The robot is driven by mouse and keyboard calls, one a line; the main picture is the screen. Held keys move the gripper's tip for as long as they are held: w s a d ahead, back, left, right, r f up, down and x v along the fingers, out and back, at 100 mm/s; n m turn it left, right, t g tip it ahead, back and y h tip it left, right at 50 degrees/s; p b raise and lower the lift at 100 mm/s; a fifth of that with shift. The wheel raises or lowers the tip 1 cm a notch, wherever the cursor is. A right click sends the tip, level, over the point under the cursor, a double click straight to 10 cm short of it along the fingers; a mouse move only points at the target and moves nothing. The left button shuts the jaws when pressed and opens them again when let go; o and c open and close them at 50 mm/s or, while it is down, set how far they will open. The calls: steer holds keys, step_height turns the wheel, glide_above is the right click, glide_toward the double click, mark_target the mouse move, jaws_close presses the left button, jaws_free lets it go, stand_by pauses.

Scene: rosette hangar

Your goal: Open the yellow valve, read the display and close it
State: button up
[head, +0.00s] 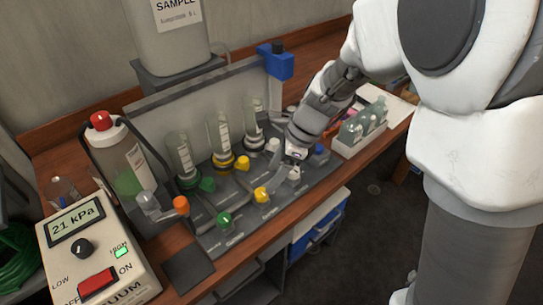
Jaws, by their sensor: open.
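Two yellow knobs show in the head view: a front yellow knob (262,194) on the grey panel, and a rear yellow knob (242,163) at the foot of the middle clear column (219,134), which has a yellow ring. I cannot tell from here which one is the yellow valve or whether it is open. The display (75,222) on the white vacuum unit reads 21 kPa. My gripper (284,173) is open, just right of the front yellow knob and close to a white knob (294,174). Its fingertips are small and partly hard to make out.
Green knobs (224,219) stand left of the yellow ones. A red-capped bottle (110,150) and an orange knob (181,205) are farther left. A white tray of small bottles (361,133) stands on the right. A blue block (276,61) tops the back plate.

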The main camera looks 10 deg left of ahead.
mark_target(262, 192)
steer(key=b+x, duration=0.1)
steer(key=x, duration=0.5)
steer(key=shift+a+f, duration=0.15)
steer(key=shift+f, duration=0.25)
jaws_close()
